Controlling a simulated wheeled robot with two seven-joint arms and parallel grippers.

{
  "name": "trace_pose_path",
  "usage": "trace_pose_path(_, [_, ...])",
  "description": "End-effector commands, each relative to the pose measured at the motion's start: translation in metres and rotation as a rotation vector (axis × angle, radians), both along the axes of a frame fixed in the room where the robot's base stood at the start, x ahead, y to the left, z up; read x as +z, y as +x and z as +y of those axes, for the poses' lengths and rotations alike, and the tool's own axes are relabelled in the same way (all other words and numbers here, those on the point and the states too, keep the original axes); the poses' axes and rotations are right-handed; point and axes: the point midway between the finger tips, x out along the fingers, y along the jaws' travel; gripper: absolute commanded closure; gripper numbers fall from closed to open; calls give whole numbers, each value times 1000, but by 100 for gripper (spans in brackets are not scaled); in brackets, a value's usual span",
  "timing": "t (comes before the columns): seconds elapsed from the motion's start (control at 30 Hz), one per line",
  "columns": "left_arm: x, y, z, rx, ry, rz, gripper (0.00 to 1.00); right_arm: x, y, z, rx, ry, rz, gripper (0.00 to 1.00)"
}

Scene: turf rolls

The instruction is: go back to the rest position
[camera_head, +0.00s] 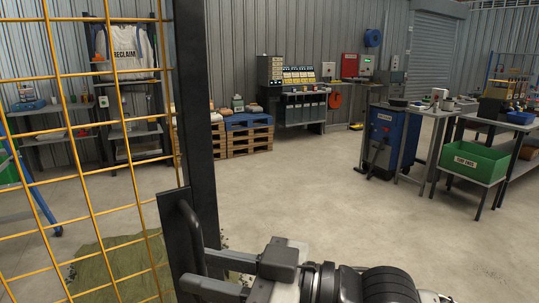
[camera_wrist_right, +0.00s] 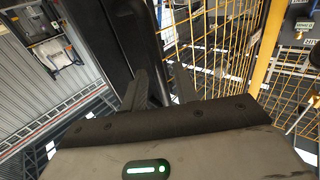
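My right gripper (camera_head: 215,272) comes in from the bottom of the head view, beside the dark handle (camera_head: 190,232) on a dark upright post (camera_head: 196,120). In the right wrist view its two fingers (camera_wrist_right: 160,82) stand apart, with a dark bar showing between and beyond them. I cannot tell whether a finger touches the handle. My left gripper is not in view.
A yellow mesh panel (camera_head: 99,241) fills the left, with green turf (camera_head: 122,268) behind it. Pallets (camera_head: 249,136), a blue cabinet (camera_head: 384,140) and tables with a green bin (camera_head: 474,161) stand farther back. The middle floor (camera_head: 310,195) is clear.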

Motion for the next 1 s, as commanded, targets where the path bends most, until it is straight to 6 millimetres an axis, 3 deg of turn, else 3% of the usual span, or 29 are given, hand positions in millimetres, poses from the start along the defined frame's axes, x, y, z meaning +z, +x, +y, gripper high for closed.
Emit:
trace_pose_path(0.2, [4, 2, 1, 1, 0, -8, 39, 0, 3, 13, 0, -1, 1, 70])
trace_pose_path(0.63, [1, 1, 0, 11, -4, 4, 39, 0, 1, 15, 6, 1, 0, 70])
trace_pose_path(0.77, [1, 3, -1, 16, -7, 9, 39, 0, -9, 19, 28, 10, 0, 70])
trace_pose_path(1.0, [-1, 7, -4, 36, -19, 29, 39, 4, -43, 31, 105, 45, 3, 70])
